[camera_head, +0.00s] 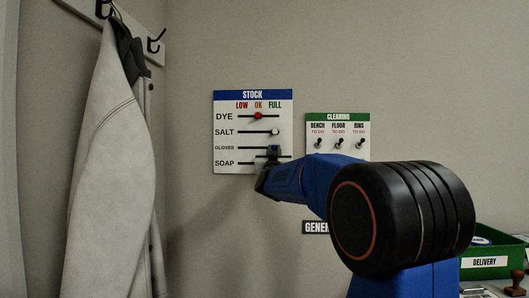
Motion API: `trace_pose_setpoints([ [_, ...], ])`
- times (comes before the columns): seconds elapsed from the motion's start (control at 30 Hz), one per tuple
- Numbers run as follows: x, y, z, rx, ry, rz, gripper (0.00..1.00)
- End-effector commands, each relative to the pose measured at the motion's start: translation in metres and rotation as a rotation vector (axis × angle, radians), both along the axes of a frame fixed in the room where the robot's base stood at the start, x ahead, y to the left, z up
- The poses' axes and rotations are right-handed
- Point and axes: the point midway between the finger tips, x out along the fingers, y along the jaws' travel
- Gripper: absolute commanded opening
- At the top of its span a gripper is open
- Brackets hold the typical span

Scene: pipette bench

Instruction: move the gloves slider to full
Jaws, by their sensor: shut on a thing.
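The white STOCK board (224,120) hangs on the wall with rows DYE, SALT, GLOVES and SOAP under LOW, OK and FULL. The left part of the gloves slider track (248,148) shows; its knob is hidden behind my gripper. My gripper (273,151) is at the gloves row, roughly below the FULL heading, and is shut on the gloves slider knob. The exact knob position cannot be seen. The red dye knob (258,116) stands at OK. The white salt knob (275,132) stands at FULL. The soap knob is not visible.
A CLEANING board (338,118) with three switches is just right of the STOCK board, partly behind my arm. A pale coat (105,165) hangs from hooks at left. A green DELIVERY crate (491,262) and a stamp (517,281) are at lower right.

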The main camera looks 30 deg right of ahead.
Motion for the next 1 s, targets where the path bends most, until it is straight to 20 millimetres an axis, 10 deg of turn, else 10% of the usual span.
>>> trace_pose_setpoints([
  [0.37,-0.004,-0.005,0.0,0.001,0.0,-0.002,0.0],
  [0.4,-0.004,-0.005,0.0,0.001,0.0,-0.002,0.24],
  [0.47,-0.004,-0.005,0.0,0.001,0.0,-0.002,0.38],
  [1.0,-0.021,0.008,-0.008,0.0,0.0,0.001,0.38],
])
